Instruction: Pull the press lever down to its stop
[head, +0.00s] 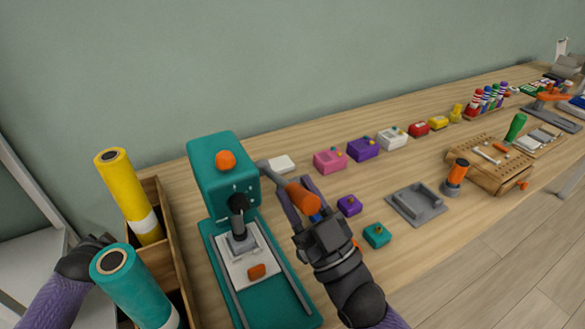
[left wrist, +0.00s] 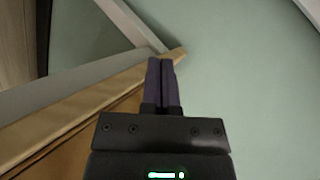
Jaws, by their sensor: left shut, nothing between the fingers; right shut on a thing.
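The teal press (head: 215,170) stands upright on the bench, with an orange knob on top and a dark ram above its bed. Its lever (head: 303,199) comes off the right side of the head as a grey arm with an orange grip. The lever slopes down toward the right and front. My right gripper (head: 304,202) is shut on the orange grip, with its fingers on either side of it. My left gripper (left wrist: 162,82) is shut and empty in the left wrist view. In the head view it is partly hidden behind the rolls at the left.
A wooden bin (head: 168,203) left of the press holds a yellow roll (head: 125,185) and a teal roll (head: 135,285). Small coloured boxes, such as a purple one (head: 349,205) and a teal one (head: 377,235), and a grey tray (head: 416,204) lie right of my right gripper.

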